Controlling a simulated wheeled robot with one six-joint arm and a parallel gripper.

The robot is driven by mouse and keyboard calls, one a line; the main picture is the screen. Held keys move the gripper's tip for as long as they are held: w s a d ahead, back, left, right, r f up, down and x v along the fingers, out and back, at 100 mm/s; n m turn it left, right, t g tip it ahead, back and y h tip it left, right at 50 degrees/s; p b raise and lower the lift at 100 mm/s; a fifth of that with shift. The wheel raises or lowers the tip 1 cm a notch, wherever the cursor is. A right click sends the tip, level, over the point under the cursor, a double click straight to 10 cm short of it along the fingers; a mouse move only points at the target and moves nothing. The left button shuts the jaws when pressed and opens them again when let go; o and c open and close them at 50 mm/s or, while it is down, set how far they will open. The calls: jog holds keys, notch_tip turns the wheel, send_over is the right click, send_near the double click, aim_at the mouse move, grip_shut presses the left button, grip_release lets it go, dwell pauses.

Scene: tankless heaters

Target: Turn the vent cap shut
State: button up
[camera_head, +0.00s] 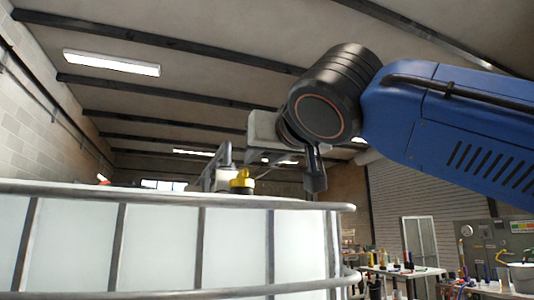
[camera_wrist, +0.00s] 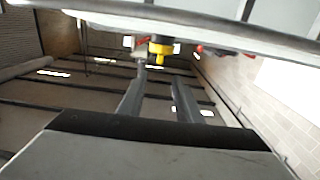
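The vent cap (camera_head: 242,181) is yellow and stands on top of a white tank (camera_head: 160,245) in a metal frame, near the middle of the head view. In the wrist view, which is upside down, the yellow cap (camera_wrist: 160,48) hangs from a dark collar beyond my fingertips. My gripper (camera_wrist: 157,75) has its two grey fingers apart with an empty gap between them. It points toward the cap without visibly touching it. In the head view my wrist is above and right of the cap.
The tank's metal top rail (camera_head: 120,193) runs in front of the cap and also crosses the top of the wrist view (camera_wrist: 200,22). Grey parts (camera_head: 216,168) stand left of the cap. A workbench (camera_head: 405,271) with tools is farther back at right.

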jog(key=shift+v, duration=1.1)
